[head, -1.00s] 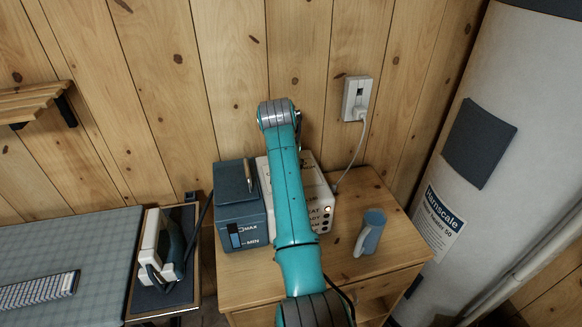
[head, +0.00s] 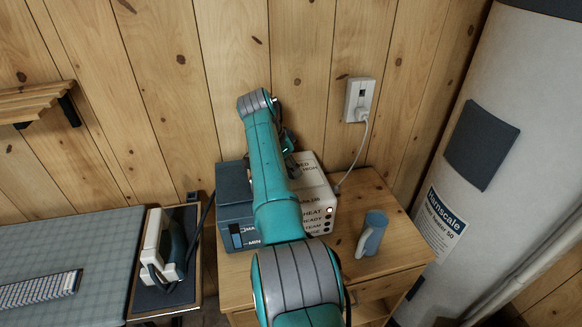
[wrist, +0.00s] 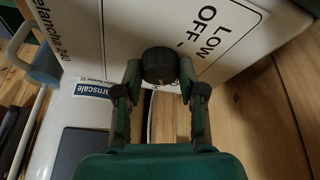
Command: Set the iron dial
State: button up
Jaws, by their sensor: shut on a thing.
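The white steam station (head: 316,190) stands on the wooden cabinet, with MED and HIGH printed on its top and a column of lights on its front. Its dark round dial (wrist: 158,58) shows in the wrist view beside the printed words LOW and OFF. My gripper (wrist: 160,72) is shut on the dial, one finger on each side. Which setting the dial points to I cannot tell. In the head view my arm hides the dial and part of the station. The iron (head: 165,245) rests on its stand at the left.
A blue-grey water tank (head: 232,195) adjoins the station's left side. A cord runs up to the wall outlet (head: 358,100). A large white water heater (head: 490,120) stands at the right.

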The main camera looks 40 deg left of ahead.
jog(key=shift+w+a+m, duration=0.1)
jog(key=shift+a+m, duration=0.05)
jog(key=shift+m, duration=0.55)
jog(key=shift+m+h, duration=0.3)
jog(key=o, duration=1.1)
jog(key=shift+o, duration=0.2)
jog(key=shift+r, duration=0.1)
jog(key=v, duration=1.1)
jog(key=shift+r, duration=0.4)
